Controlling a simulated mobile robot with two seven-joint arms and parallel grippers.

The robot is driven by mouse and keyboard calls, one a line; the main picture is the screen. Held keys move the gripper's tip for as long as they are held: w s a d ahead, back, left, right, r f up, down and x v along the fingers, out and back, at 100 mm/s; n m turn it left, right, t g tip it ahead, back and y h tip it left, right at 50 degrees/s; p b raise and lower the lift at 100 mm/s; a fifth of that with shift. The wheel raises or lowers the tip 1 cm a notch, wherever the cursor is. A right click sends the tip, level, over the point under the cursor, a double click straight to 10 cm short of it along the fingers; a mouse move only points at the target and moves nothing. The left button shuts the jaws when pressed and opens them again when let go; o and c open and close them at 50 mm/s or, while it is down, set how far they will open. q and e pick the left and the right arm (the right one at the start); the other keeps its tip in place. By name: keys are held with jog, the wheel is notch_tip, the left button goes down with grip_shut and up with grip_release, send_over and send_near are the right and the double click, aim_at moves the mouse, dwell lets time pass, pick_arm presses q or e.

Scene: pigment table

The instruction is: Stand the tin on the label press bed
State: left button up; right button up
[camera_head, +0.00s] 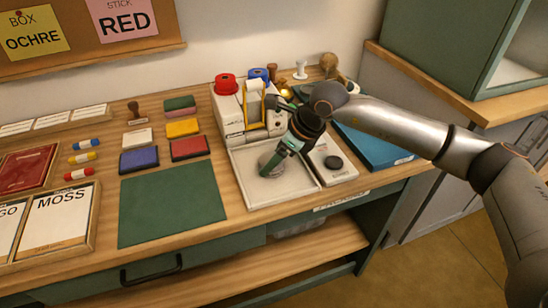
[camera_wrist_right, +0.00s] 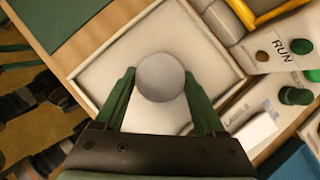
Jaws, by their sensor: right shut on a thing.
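The tin (camera_wrist_right: 160,77) is a small grey round thing with a plain pale top, seen from above in the right wrist view. It also shows in the head view (camera_head: 269,165), partly covered by my gripper. My right gripper (camera_head: 275,163) has its green fingers on either side of the tin and is shut on it. The tin is over the pale, low-rimmed square tray (camera_head: 288,197); I cannot tell whether it touches the floor of it. The white machine with a yellow frame (camera_head: 254,103) stands directly behind the tray.
A panel marked RUN (camera_wrist_right: 290,52) shows at the machine.

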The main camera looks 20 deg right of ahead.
jog(key=shift+f, duration=0.1)
jog(key=o, duration=1.4)
jog(key=p+v, duration=0.1)
jog(key=v, duration=1.1)
